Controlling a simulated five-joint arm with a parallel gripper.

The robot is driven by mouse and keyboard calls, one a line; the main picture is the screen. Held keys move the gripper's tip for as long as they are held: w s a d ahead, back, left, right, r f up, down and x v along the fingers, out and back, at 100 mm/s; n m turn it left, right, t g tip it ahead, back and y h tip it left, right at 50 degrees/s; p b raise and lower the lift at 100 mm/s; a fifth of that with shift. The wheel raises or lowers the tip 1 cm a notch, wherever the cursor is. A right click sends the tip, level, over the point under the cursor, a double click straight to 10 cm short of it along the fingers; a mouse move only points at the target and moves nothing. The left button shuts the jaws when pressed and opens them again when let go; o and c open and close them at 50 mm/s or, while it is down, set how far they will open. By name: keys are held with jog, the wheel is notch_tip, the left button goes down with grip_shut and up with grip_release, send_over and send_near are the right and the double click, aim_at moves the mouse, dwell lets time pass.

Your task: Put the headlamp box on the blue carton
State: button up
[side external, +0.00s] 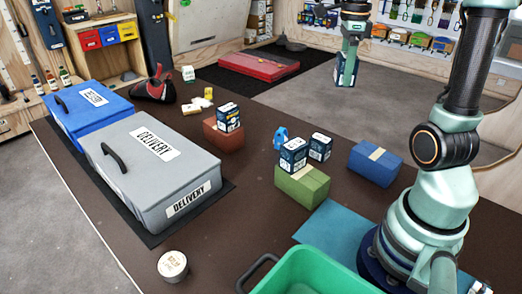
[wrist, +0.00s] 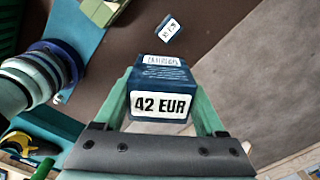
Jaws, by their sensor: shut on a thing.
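My gripper (side external: 350,42) is shut on a small dark blue headlamp box (side external: 346,72) and holds it high above the back of the dark table. In the wrist view the box (wrist: 161,88) sits between the two fingers (wrist: 165,112), with a white "42 EUR" label facing the camera. The blue carton (side external: 377,163), with a cream tape band, stands on the table at the right, below and nearer than the held box. Its top is bare. I cannot make it out in the wrist view.
Similar boxes stand on the red carton (side external: 223,137), on the green carton (side external: 302,186) and on the table beside it (side external: 320,147). A green bin (side external: 310,272) is at the front. Grey (side external: 150,175) and blue (side external: 88,105) delivery cases fill the left.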

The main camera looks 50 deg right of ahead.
aim_at(377, 154)
jog(key=s+d+r+m, duration=0.1)
jog(key=s+d+m, duration=0.3)
jog(key=s+m, duration=0.55)
jog(key=s+f, duration=0.1)
jog(key=f, duration=0.5)
jog(key=s+f+n, duration=0.1)
jog(key=f, duration=0.6)
jog(key=s+f+n, duration=0.1)
jog(key=f, duration=0.5)
jog(key=shift+f, duration=0.15)
jog(key=shift+f, duration=0.1)
jog(key=o, duration=1.4)
jog(key=shift+o, duration=0.2)
